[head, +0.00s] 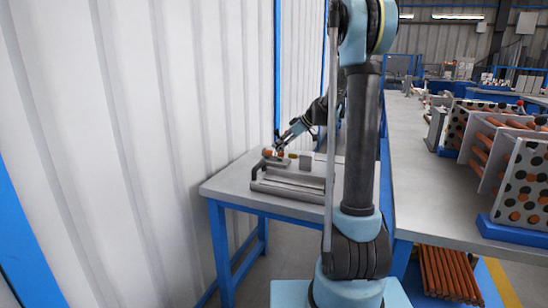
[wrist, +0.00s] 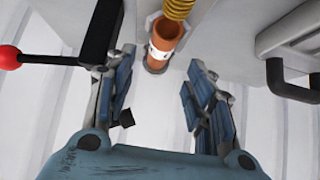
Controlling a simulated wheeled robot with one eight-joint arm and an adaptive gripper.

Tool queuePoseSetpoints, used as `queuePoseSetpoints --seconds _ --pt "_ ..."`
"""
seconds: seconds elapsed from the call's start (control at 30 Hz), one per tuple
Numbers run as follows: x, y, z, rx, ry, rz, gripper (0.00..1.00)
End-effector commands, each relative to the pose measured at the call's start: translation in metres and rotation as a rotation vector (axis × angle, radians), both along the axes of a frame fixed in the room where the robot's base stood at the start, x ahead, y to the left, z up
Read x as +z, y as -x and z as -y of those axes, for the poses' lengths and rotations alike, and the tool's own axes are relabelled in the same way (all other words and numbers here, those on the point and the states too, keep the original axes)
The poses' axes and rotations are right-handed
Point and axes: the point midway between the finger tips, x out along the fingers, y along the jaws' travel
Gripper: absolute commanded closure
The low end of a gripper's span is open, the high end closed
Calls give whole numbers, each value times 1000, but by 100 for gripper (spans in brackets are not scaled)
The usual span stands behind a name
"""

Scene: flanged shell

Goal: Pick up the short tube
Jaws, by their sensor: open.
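My gripper (wrist: 160,66) is open, with one blue-padded finger on each side. The tube lies ahead of the fingertips, roughly in line with the gap, and nothing is held. In the head view my gripper (head: 284,142) is small, over the far part of the small table (head: 225,188). A copper-coloured spot (head: 268,152) shows beside it, too small to identify surely.
A yellow ribbed part (wrist: 178,8) is close above the tube. A red-knobbed black lever (wrist: 10,57) is at left and a grey body with a dark handle (wrist: 290,88) at right. A grey fixture (head: 290,185) stands on the table, near the corrugated wall (head: 130,130).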

Motion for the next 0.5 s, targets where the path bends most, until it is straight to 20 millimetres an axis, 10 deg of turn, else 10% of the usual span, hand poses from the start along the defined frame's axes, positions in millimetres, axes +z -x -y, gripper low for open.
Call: queuePoseSetpoints --seconds 0.5 --pt "-33 -14 -28 1 0 0 51"
